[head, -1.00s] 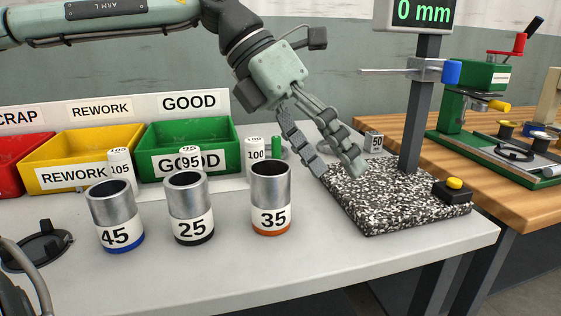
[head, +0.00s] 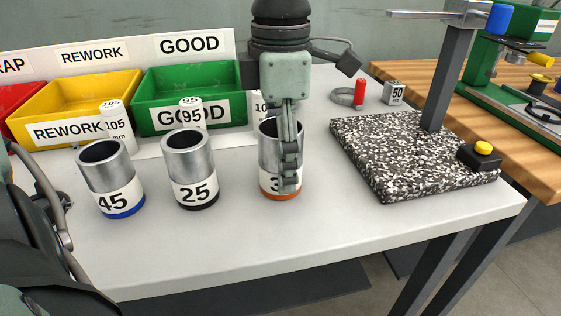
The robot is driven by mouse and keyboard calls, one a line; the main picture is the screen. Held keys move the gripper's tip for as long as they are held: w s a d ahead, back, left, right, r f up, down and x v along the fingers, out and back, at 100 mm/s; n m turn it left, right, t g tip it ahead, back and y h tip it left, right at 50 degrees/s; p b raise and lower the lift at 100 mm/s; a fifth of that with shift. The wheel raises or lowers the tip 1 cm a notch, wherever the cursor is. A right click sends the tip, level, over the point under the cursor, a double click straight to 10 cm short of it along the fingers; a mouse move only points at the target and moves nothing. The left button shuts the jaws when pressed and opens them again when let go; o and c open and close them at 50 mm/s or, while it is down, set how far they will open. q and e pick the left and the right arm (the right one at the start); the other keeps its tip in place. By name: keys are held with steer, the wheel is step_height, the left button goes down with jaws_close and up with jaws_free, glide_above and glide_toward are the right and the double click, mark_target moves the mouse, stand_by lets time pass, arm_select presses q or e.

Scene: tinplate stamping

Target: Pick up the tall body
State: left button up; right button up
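Three open metal cylinders with white number bands stand upright on the grey table: the 45 body (head: 105,175) with a blue base, the 25 body (head: 189,165) with a black base, and the 35 body (head: 268,158) with an orange base. I cannot tell by eye which is tallest. My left gripper (head: 287,180) points straight down at the 35 body. One finger runs down in front of it and hides part of its number. The other finger is hidden, so I cannot tell whether they grip it. The 35 body rests on the table. My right gripper is not in view.
White gauge cylinders (head: 190,113) stand behind the bodies, before the yellow (head: 80,98) and green (head: 160,92) bins. A speckled stone plate (head: 390,150) with a post and a yellow button (head: 483,148) is at right. The table front is clear.

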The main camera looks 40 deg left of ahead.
arm_select(q)
steer(key=shift+f, duration=0.5)
steer(key=c, duration=1.2)
step_height(320, 180, up, 18)
steer(key=shift+r+p, duration=0.1)
steer(key=shift+p, duration=0.4)
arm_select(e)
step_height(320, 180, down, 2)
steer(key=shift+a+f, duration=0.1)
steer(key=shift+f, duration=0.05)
